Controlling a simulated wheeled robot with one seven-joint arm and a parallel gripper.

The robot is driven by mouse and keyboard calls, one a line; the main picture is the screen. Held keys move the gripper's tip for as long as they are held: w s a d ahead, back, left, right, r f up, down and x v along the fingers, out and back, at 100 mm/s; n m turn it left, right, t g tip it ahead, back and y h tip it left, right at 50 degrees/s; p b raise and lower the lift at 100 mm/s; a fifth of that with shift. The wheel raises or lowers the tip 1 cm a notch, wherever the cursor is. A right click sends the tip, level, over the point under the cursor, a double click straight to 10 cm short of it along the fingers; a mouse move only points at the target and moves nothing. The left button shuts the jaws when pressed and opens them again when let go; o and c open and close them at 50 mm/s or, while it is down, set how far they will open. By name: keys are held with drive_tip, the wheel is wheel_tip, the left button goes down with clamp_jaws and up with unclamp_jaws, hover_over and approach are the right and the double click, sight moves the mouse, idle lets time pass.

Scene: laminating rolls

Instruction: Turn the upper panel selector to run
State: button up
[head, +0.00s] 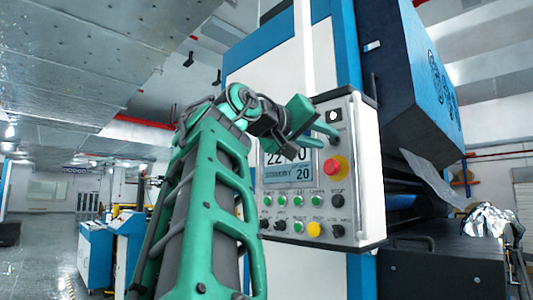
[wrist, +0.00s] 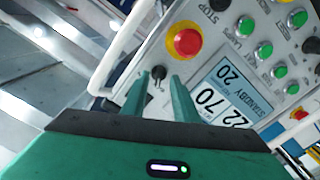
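A gap shows on both sides of the knob; I cannot tell how deep the fingers reach. The panel display (head: 283,165) reads STANDBY.
A red emergency stop button (head: 335,168) on a yellow base sits just below the selector, close to one finger. Several green, black and yellow buttons and lower selectors fill the panel's lower part. A white tubular rail (wrist: 125,45) runs along the panel's edge.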

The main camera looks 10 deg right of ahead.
drive_tip(key=shift+x, duration=0.8)
drive_tip(key=shift+c, duration=0.4)
clamp_jaws()
drive_tip(key=shift+m, duration=0.3)
drive_tip(key=m, duration=0.5)
drive_tip(key=shift+a, duration=0.1)
drive_tip(key=m, duration=0.6)
drive_tip(key=shift+m, duration=0.3)
